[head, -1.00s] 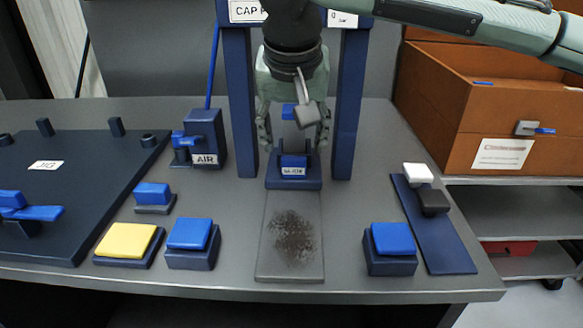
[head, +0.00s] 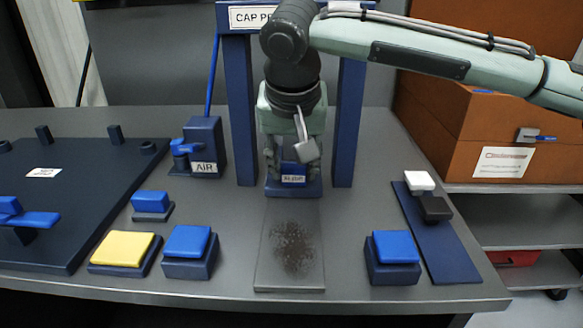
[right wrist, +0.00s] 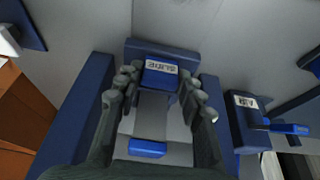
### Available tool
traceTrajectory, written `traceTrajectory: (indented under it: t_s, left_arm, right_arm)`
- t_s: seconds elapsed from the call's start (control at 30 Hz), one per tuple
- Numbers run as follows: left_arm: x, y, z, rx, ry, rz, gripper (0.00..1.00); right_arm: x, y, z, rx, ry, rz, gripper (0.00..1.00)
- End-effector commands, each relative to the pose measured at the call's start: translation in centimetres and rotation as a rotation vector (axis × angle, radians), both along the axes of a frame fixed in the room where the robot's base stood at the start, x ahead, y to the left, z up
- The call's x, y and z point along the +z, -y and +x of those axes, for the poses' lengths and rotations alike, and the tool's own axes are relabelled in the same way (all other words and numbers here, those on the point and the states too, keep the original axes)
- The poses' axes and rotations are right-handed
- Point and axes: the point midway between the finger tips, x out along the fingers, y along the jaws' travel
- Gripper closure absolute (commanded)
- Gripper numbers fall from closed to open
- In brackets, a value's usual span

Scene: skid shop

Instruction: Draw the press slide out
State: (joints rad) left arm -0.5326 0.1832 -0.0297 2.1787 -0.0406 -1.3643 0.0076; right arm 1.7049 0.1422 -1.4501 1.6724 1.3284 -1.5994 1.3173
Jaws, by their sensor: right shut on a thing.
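The press slide (head: 293,190) is a dark blue block with a brighter blue labelled handle, between the two posts of the blue press frame (head: 244,110). It sits at the back end of a flat grey plate (head: 290,275) with a dark smudge. My right gripper (head: 291,168) points down over the slide. In the right wrist view, its fingers (right wrist: 160,92) stand on both sides of the slide's labelled handle (right wrist: 160,72), shut on it. My left gripper is not in view.
Blue-topped buttons (head: 188,244) (head: 394,248) stand either side of the plate, with a yellow pad (head: 121,249) further left. The AIR valve block (head: 204,140) stands left of the press. A brown box (head: 480,125) is at right. The plate in front of the slide is clear.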

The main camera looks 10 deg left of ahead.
Motion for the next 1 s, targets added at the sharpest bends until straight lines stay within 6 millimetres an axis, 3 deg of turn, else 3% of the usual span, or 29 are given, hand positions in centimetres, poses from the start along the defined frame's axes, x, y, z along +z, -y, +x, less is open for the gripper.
traceTrajectory:
  t_s: [0.27, 0.8, 1.0]
  left_arm:
    - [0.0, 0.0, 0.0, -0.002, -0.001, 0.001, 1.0]
    - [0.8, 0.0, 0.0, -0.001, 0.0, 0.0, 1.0]
    - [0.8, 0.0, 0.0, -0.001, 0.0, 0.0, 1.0]
  right_arm:
    - [0.0, 0.0, -0.1, 0.0, 0.0, 0.0, 0.83]
    - [0.0, 0.7, -3.5, 0.002, -0.002, 0.0, 0.83]
    - [0.0, 0.8, -4.0, 0.0, -0.002, 0.0, 0.83]
